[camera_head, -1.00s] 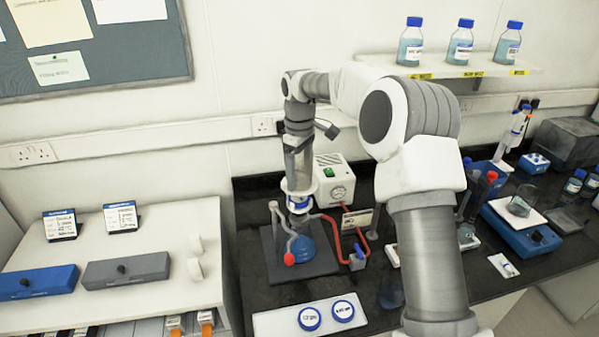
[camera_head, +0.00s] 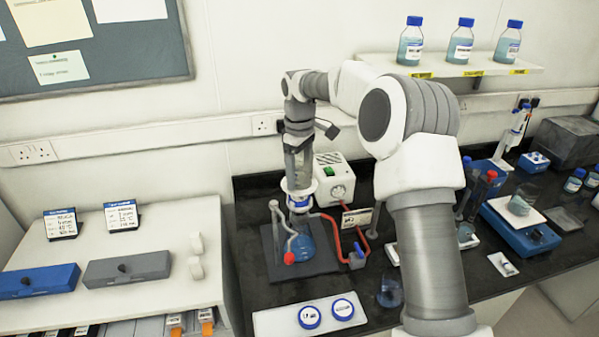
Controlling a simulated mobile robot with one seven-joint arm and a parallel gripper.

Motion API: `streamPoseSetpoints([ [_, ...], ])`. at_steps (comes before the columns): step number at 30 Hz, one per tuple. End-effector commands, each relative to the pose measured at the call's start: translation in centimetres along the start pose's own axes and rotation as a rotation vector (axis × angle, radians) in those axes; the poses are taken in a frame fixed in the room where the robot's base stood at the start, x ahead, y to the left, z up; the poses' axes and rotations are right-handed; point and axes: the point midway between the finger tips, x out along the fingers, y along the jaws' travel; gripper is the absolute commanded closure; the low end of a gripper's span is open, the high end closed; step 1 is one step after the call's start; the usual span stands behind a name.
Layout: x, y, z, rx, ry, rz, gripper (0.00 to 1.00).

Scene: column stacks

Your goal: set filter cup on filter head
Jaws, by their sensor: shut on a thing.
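The filter cup (camera_head: 298,172) is a clear, see-through cylinder hanging upright under my wrist. My gripper (camera_head: 298,148) is shut on it near its top; the fingertips are small and hard to make out. The filter head (camera_head: 299,199) is a white and blue ring on top of a flask of blue liquid (camera_head: 303,243). The cup's lower end is at the filter head's white rim. I cannot tell whether it is fully seated or just above it.
The flask stands on a dark base plate (camera_head: 326,262) with a metal clamp arm (camera_head: 276,222) and red tubing (camera_head: 338,232) around it. A white pump box (camera_head: 334,178) is close behind. A white tray (camera_head: 268,323) with two blue-lidded discs lies in front.

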Motion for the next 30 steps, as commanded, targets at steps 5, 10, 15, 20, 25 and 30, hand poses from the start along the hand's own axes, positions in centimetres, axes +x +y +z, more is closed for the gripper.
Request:
streamPoseSetpoints([
  [5,0.5,0.0,0.0,0.0,-0.001,0.0,0.75],
  [10,0.9,0.0,0.0,0.0,-0.001,-0.001,0.75],
  [15,1.4,0.0,0.0,0.0,-0.001,-0.001,0.75],
  [20,1.7,0.0,0.0,0.0,0.0,0.0,0.75],
  [25,1.7,0.0,0.0,0.0,0.0,0.0,0.75],
  [30,1.7,0.0,0.0,0.0,0.0,0.0,0.75],
])
